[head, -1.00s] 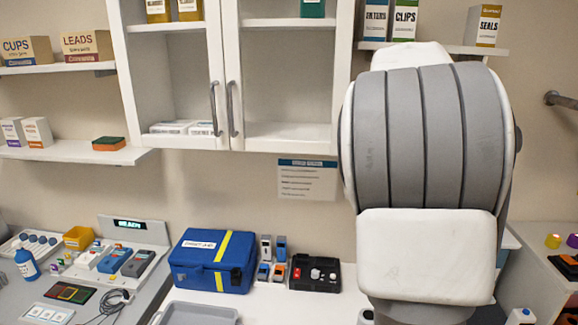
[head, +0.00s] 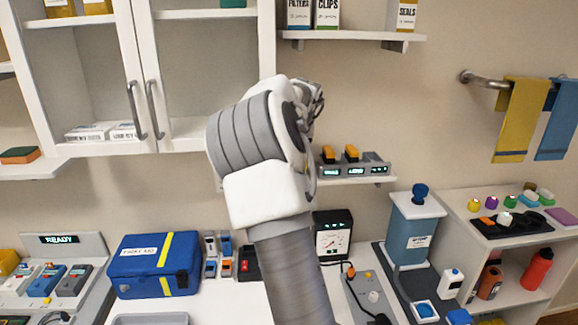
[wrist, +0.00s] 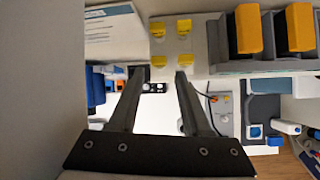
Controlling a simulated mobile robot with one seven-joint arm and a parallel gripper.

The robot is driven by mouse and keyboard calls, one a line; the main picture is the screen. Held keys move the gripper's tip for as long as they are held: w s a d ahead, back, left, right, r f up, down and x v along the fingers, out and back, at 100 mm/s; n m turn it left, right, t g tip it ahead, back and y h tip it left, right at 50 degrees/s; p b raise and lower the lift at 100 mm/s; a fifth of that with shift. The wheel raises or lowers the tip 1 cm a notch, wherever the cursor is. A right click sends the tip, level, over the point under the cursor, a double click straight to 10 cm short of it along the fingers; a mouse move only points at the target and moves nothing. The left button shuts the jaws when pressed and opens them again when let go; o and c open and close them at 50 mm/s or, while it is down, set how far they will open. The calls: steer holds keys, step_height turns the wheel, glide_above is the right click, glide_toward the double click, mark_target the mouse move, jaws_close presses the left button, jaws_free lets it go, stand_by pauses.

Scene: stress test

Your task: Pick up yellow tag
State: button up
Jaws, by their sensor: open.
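In the wrist view, several small yellow tags (wrist: 157,28) sit in two rows on a pale panel (wrist: 171,45). I cannot tell which one the task means. My gripper (wrist: 161,74) is open and empty, its two fingers pointing toward the panel. The lower pair of tags, such as the lower right one (wrist: 186,59), shows just past the fingertips; I see no contact. In the head view my arm hides the gripper, and I cannot make out the tags there.
A wall shelf unit with orange blocks (wrist: 299,27) is close on the right in the wrist view; its orange blocks (head: 351,152) also show in the head view. Below are a blue case (head: 130,268), a gauge box (head: 332,238) and a blue dispenser (head: 413,238). Wall cabinets stand left.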

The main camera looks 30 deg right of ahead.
steer(key=shift+w+p+x, duration=0.25)
steer(key=shift+p+x, duration=0.55)
steer(key=shift+x, duration=2.5)
steer(key=shift+d+r, duration=0.1)
steer(key=shift+r, duration=0.1)
jaws_close()
